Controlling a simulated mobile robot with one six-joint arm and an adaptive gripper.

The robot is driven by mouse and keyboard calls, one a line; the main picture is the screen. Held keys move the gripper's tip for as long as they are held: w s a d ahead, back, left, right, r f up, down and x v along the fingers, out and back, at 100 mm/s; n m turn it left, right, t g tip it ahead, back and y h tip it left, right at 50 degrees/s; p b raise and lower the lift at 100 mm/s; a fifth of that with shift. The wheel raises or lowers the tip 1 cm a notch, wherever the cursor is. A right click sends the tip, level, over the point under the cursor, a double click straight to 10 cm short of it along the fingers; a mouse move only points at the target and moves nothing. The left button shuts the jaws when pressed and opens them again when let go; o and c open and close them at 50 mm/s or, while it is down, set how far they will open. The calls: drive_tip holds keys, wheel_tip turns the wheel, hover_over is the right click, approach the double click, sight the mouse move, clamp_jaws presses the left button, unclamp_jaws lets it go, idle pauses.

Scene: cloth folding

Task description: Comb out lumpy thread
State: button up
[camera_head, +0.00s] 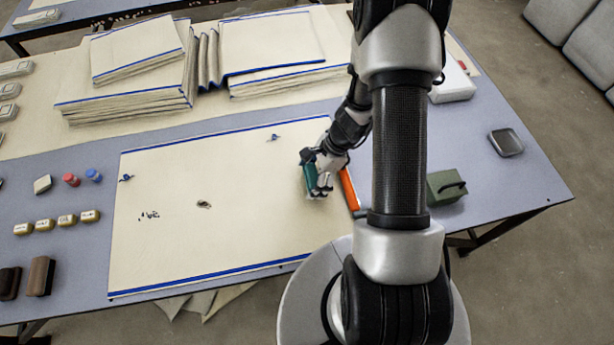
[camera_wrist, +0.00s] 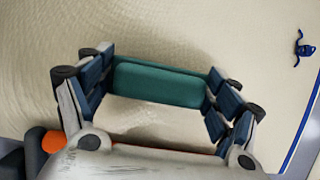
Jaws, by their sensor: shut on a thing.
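A cream cloth (camera_head: 240,230) with blue edges lies flat on the table. One blue thread lump (camera_head: 126,178) lies near its left edge and another (camera_head: 274,137) near its far edge. A blue thread lump also shows in the wrist view (camera_wrist: 304,47), beside a blue edge. A dark spot (camera_head: 204,204) and small dark bits (camera_head: 149,215) lie on the cloth. My gripper (camera_head: 320,188) is shut on a teal tool (camera_wrist: 160,83), low over the cloth's right side. The tool's underside is hidden, so I cannot tell whether it touches the cloth.
An orange object (camera_head: 349,188) lies right of my gripper, partly behind my arm. A green box (camera_head: 445,187) stands farther right. Folded cloth stacks (camera_head: 125,90) fill the back. Several gold-brown pieces (camera_head: 67,219), a red bottle (camera_head: 71,180) and a blue bottle (camera_head: 93,175) stand left.

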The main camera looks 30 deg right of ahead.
drive_tip(key=shift+s+d+f+p, duration=0.1)
drive_tip(key=shift+s+d+p, duration=0.15)
drive_tip(key=shift+d, duration=0.75)
drive_tip(key=shift+s+d+f+p, duration=0.1)
drive_tip(key=shift+s+d+p, duration=0.1)
drive_tip(key=shift+d, duration=0.8)
drive_tip(key=shift+r, duration=0.15)
drive_tip(key=shift+r+p, duration=2.3)
drive_tip(key=shift+r, duration=0.6)
drive_tip(key=shift+r, duration=0.1)
wheel_tip(320, 180, up, 3)
drive_tip(key=shift+f+p, duration=0.1)
drive_tip(key=shift+p, duration=1.1)
drive_tip(key=shift+a, duration=0.1)
